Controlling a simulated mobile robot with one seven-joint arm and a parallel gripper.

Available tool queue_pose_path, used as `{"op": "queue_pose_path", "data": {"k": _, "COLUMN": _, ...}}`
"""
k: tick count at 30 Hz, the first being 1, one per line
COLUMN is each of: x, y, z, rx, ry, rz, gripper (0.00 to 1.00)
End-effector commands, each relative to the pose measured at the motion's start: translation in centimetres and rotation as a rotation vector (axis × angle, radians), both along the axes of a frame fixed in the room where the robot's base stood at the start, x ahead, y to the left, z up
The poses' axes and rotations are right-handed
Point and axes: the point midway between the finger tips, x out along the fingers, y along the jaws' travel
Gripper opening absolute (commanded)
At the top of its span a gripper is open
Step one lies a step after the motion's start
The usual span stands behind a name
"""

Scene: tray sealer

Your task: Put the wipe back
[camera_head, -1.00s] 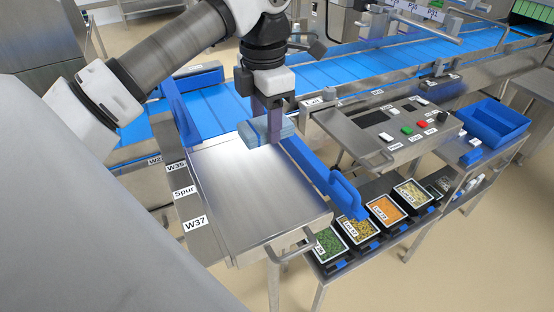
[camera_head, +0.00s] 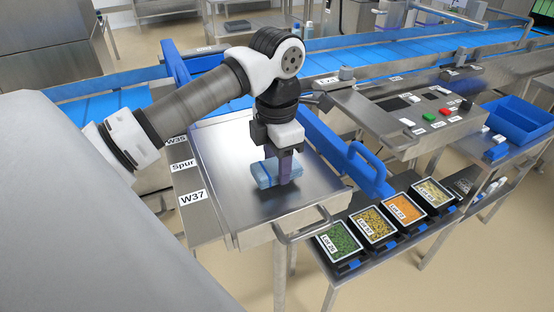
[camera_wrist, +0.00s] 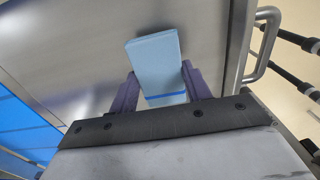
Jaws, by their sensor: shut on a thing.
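The wipe is a light blue folded block (camera_head: 264,174) with a darker blue band, seen in the wrist view (camera_wrist: 156,62). My gripper (camera_head: 284,168) is shut on it, with purple fingers on either side. In the wrist view my gripper (camera_wrist: 163,90) has one finger on each side of the wipe, whose far end sticks out past them. The wipe is low over the bare steel plate (camera_head: 240,208); I cannot tell whether it touches the plate.
A blue guide rail (camera_head: 345,155) runs along the plate's right side. A steel handle (camera_head: 305,228) is at its front corner. A button panel (camera_head: 420,112) stands to the right. Food trays (camera_head: 375,222) sit on a lower shelf. A blue bin (camera_head: 522,118) is far right. The conveyor (camera_head: 400,50) lies behind.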

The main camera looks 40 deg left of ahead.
Motion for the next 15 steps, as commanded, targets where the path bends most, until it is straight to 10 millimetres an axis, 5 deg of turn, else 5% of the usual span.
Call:
{"op": "queue_pose_path", "data": {"k": 2, "x": 0.01, "y": 0.0, "z": -1.53, "rx": 0.0, "ry": -0.001, "rz": 0.0, "gripper": 0.23}}
{"op": "queue_pose_path", "data": {"k": 14, "x": 0.02, "y": -0.01, "z": -1.92, "rx": 0.001, "ry": -0.001, "rz": 0.0, "gripper": 0.23}}
{"op": "queue_pose_path", "data": {"k": 15, "x": 0.02, "y": -0.01, "z": -1.75, "rx": 0.001, "ry": -0.001, "rz": 0.0, "gripper": 0.52}}
